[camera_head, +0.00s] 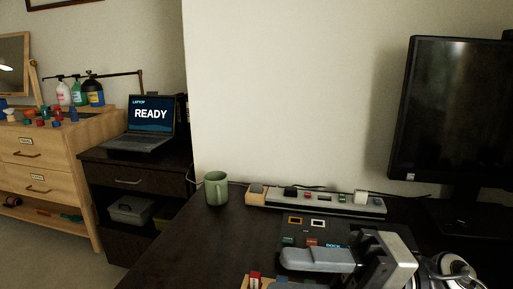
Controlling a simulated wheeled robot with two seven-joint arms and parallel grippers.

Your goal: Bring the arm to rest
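My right gripper (322,260) appears at the lower right, low over the dark desk (200,250). Its grey end points left, in front of a dark dock panel (335,229) with small coloured labels and sockets. A silver bracket-like part of my arm stands behind it on the right. The gap between the fingers cannot be made out, and I see nothing clearly held. My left gripper is not in view.
A green mug (216,188) stands near the desk's left edge. A power strip (318,200) lies along the wall. A monitor (457,115) stands at right. A laptop (150,122) reading READY sits on a dark cabinet (134,180). Small items are partly cut off at the bottom edge.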

